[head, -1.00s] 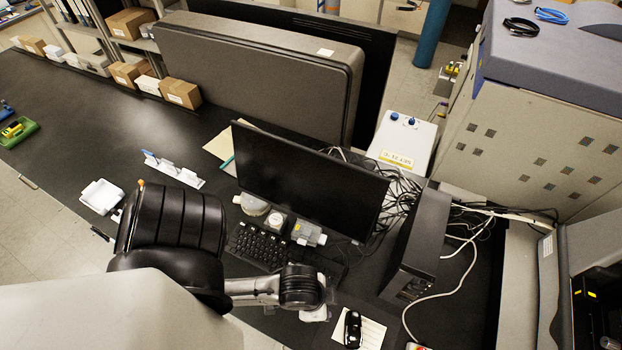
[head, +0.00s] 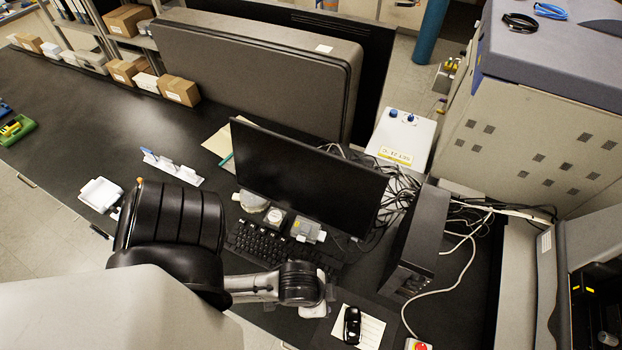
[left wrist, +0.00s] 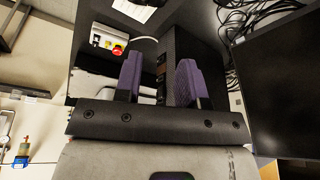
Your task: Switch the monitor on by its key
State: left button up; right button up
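The monitor (head: 305,185) stands on the black bench with its screen dark. Its right part shows at the right edge of the left wrist view (left wrist: 285,85). I cannot make out its key in either view. My left gripper (left wrist: 153,75) has two purple fingers spread apart with nothing between them. In the head view my left wrist is in front of the monitor, over the right end of the keyboard, and hides most of the gripper. My right gripper is not in view.
The keyboard (head: 258,244) and small instruments (head: 307,230) lie in front of the monitor. A black computer tower (head: 415,240) stands to its right, with cables around it. A mouse (head: 352,325) lies on a paper. A box with a red button (head: 417,345) is at the bottom edge.

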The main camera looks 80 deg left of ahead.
pick_arm(q)
grip_shut()
dwell(1.4)
